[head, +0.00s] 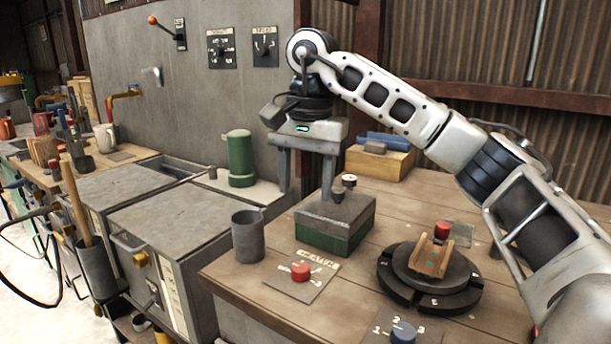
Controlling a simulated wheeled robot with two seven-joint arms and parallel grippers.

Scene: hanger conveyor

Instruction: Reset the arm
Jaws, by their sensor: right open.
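My right arm comes in from the right, and my right gripper (306,192) points down with its two fingers apart. It is open, with nothing seen between the fingers. It hangs at the back left of the wooden workbench (235,286), beside a green-and-grey block with small knobs (335,218). I cannot tell whether the left finger touches anything behind the block. My left gripper is not in view.
A black turntable (430,291) holds a wooden piece with a red top. A green canister (240,158) and a wooden box (380,160) stand farther back.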

